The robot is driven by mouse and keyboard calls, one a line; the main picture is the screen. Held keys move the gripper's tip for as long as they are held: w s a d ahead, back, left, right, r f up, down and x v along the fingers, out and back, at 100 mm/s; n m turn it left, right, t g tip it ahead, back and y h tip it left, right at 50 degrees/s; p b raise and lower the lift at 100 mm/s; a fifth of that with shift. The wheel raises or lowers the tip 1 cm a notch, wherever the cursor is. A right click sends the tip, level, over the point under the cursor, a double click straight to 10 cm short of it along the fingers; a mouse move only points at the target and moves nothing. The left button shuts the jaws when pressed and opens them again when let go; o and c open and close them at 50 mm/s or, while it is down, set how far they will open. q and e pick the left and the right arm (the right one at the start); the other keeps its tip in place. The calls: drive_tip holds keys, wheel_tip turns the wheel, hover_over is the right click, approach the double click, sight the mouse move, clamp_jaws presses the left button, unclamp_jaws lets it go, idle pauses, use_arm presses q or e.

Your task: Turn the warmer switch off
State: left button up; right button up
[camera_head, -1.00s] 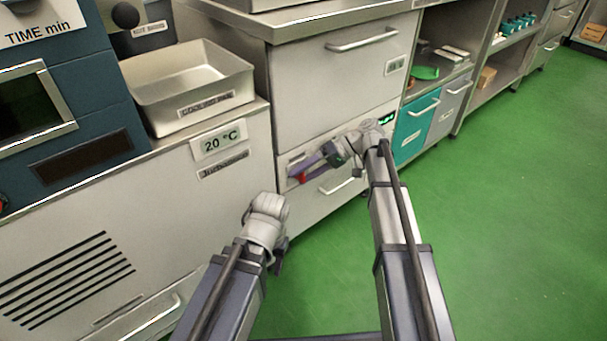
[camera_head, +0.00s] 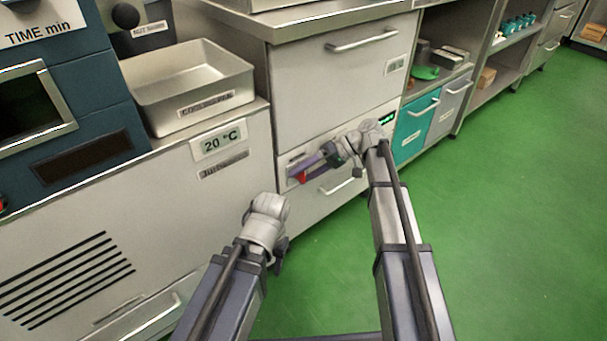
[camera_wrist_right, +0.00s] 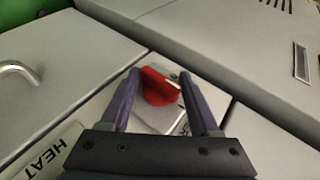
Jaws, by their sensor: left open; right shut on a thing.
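The warmer switch is a red rotary knob on a light plate, set in the front of the grey cabinet. In the right wrist view the red knob (camera_wrist_right: 160,86) sits between the two purple fingers of my right gripper (camera_wrist_right: 163,85), which is shut on it. In the head view the right gripper (camera_head: 310,168) reaches the cabinet's lower front, and a little of the red knob (camera_head: 302,178) shows beside its fingers. My left gripper (camera_head: 279,262) hangs low in front of the counter, away from the knob; its fingers are partly hidden by its wrist.
A metal tray (camera_head: 190,85) stands on the counter at left, above a 20 °C display (camera_head: 220,143). A green-lit display (camera_head: 387,119) is right of the knob. Drawer handles (camera_head: 362,40) stick out of the cabinet. The green floor (camera_head: 480,230) at right is clear.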

idle(0.4)
drive_tip(key=o, duration=1.4)
drive_tip(key=shift+d+r, duration=0.1)
